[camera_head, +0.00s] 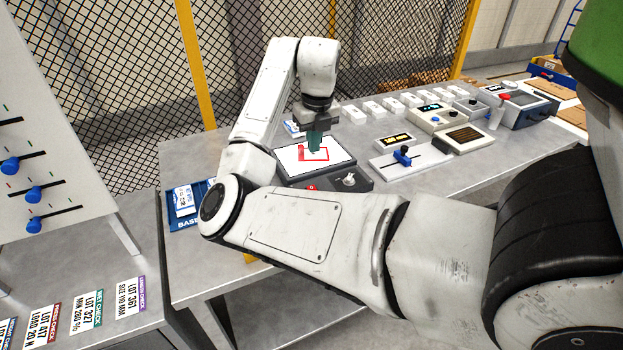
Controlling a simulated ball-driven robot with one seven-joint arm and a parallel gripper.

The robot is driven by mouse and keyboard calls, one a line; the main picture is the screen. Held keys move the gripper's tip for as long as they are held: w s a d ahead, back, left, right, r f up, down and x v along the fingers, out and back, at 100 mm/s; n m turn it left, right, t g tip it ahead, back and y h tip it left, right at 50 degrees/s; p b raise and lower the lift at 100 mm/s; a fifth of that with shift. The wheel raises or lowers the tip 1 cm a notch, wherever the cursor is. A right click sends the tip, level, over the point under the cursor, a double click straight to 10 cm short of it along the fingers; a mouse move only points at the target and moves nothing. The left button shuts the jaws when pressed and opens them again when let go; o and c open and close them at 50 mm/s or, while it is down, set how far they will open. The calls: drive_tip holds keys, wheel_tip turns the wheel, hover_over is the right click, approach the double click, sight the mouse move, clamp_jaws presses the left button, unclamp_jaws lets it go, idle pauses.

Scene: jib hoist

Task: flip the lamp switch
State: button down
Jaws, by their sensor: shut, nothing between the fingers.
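My gripper (315,150) points down over a white panel (338,158) with a red square outline, in a dark-framed box on the grey table. Its greenish fingers are shut and empty; I cannot tell whether they touch the panel. A small silver toggle (349,180) sits on the box's dark front strip, to the right of and nearer than my gripper. A red knob (312,187) is on the same strip, partly hidden by my arm. No label shows which part is the lamp switch.
A white slider plate (410,163) with a blue knob stands right of the box. Behind it are several white blocks (392,106) and a cream control box (437,117). A blue tray (182,212) lies left.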

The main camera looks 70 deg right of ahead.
drive_tip(key=f+p, duration=0.1)
drive_tip(key=f, duration=0.3)
drive_tip(key=d+f+p, duration=0.1)
drive_tip(key=f, duration=0.4)
drive_tip(key=w+f+p, duration=0.1)
drive_tip(key=f, duration=0.4)
drive_tip(key=shift+d+p, duration=0.15)
drive_tip(key=shift+p, duration=0.15)
